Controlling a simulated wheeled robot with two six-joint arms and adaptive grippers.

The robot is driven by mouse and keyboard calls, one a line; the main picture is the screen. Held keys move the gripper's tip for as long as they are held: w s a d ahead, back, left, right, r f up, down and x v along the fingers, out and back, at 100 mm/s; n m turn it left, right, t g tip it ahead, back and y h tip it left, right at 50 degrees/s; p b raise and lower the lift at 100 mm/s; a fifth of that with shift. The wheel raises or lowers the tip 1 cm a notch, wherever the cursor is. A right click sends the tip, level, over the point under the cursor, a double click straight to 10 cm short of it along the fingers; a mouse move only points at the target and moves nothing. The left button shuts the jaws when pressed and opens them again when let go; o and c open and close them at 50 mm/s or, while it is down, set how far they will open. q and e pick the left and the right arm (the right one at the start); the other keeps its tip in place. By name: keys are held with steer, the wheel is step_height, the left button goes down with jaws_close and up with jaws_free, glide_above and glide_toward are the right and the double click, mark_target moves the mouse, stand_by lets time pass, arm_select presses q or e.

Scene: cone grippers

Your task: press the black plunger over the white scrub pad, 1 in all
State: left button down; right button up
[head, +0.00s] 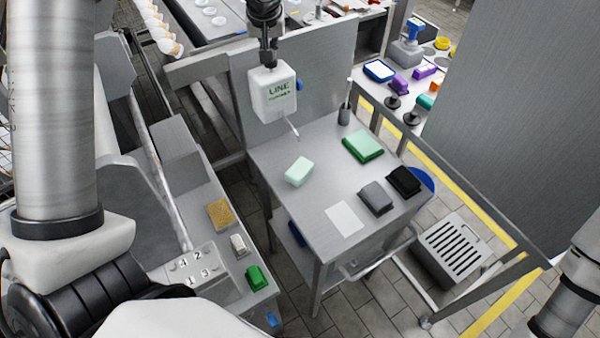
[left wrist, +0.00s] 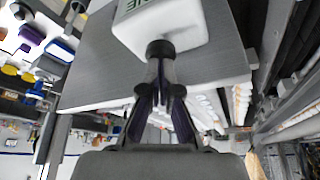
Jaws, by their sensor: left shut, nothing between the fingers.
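The white soap dispenser (head: 272,94) is fixed to the grey panel behind the bench. Its black plunger (left wrist: 160,47) is on top, and a thin spout (head: 292,128) points down over the bench. The white scrub pad (head: 299,171), faintly greenish, lies on the bench below the spout. My left gripper (head: 268,53) is shut and empty, pointing down at the plunger. In the left wrist view its fingertips (left wrist: 160,62) meet or nearly meet the plunger; I cannot tell if they press it. My right gripper is out of view; only my right arm shows at lower right.
On the bench (head: 285,210) lie a green pad (head: 362,146), a grey block (head: 376,197), a black block (head: 404,180) and a white sheet (head: 344,218). A dark holder (head: 344,115) stands at the back. A side table at left holds several small blocks.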

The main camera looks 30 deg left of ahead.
arm_select(q)
steer(key=shift+f, duration=0.15)
steer(key=shift+r+p, duration=0.75)
steer(key=shift+r, duration=0.05)
steer(key=shift+r+p, duration=0.4)
steer(key=shift+r, duration=0.3)
step_height(320, 180, up, 6)
steer(key=p, duration=0.4)
steer(key=shift+f, duration=0.1)
